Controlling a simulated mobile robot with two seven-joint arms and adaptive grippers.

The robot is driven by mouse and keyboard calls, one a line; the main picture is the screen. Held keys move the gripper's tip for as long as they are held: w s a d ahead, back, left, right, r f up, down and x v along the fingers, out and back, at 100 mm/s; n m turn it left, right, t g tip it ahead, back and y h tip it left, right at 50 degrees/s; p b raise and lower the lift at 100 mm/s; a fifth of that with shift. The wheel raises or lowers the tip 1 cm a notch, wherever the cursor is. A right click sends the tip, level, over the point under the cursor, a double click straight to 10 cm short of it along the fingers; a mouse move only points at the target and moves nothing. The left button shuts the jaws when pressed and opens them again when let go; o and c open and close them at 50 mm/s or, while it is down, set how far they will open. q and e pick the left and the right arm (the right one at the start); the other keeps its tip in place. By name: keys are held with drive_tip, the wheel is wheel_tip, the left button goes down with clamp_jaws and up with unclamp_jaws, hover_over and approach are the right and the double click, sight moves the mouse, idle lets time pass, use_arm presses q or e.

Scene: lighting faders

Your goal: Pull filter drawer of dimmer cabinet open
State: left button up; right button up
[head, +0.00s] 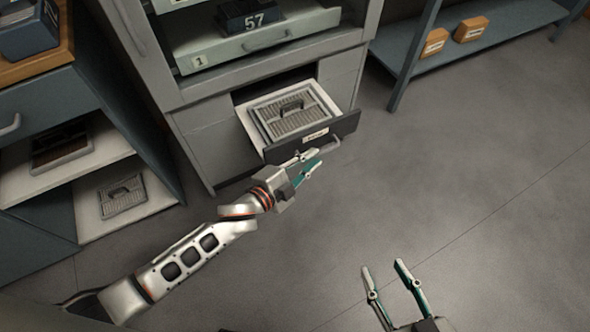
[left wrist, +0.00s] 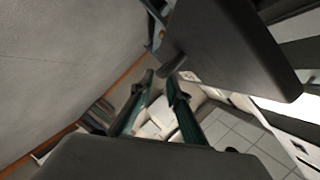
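The dimmer cabinet (head: 205,115) has its dark-fronted filter drawer (head: 350,122) partly out, with a grey filter (head: 287,122) lying inside. A bar handle (head: 330,144) sits on the drawer front. My left gripper (head: 319,157) is at the left part of this handle, fingers apart. In the left wrist view the fingertips (left wrist: 160,77) lie close to the handle (left wrist: 172,65), beside the dark drawer front (left wrist: 225,45). I cannot tell whether they touch it. My right gripper (head: 383,265) is open and empty over the floor.
Above is a light drawer (head: 225,52) marked 1, holding a dark block (head: 248,15) marked 57. A left shelf unit (head: 35,95) holds another filter (head: 122,197). A blue rack (head: 480,45) at upper right carries small orange boxes (head: 435,42). Floor before the drawer is clear.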

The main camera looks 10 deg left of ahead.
use_arm(q)
drive_tip(key=v, duration=0.7)
drive_tip(key=shift+s+a, duration=0.2)
drive_tip(key=shift+r, duration=0.15)
